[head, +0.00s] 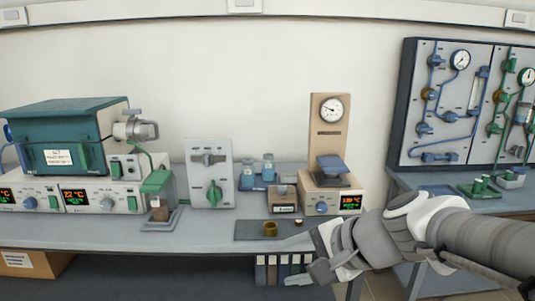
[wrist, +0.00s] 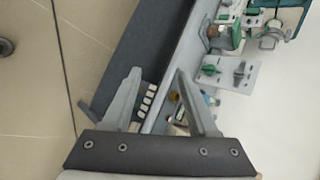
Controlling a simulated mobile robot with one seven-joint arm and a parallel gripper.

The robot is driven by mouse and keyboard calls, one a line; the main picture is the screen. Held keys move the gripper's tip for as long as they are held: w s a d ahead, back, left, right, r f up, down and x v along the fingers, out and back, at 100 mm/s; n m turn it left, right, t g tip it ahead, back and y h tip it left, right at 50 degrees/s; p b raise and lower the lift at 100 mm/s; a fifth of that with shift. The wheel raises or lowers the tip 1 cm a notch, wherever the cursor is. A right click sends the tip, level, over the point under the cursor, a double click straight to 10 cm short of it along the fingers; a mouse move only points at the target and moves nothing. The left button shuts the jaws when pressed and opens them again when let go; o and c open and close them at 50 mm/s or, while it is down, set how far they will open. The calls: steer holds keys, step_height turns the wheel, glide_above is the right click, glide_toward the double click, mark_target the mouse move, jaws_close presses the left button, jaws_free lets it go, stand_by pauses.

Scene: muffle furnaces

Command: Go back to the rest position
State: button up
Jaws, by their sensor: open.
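My gripper (head: 292,262) is in front of the bench's front edge at the lower middle right of the head view. Its two fingers are spread apart, with nothing between them, and they also show in the wrist view (wrist: 155,85). My arm reaches in from the right. A small brown crucible (head: 270,229) stands on a dark mat (head: 245,231) at the bench's front edge, just beyond the fingers and apart from them.
The bench (head: 100,235) carries a teal muffle furnace (head: 70,125), a grey switch panel (head: 208,175) and a beige gauge instrument (head: 328,140). A gas panel (head: 455,100) stands at right. Open floor shows in the wrist view.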

steer(key=s+d+f+n+h, duration=0.2)
steer(key=s+d+n+h, duration=0.5)
steer(key=s+d+n, duration=0.3)
step_height(320, 180, up, 23)
steer(key=s+p, duration=0.1)
steer(key=p, duration=2.1)
steer(key=shift+n+g+p, duration=0.3)
steer(key=shift+n, duration=0.1)
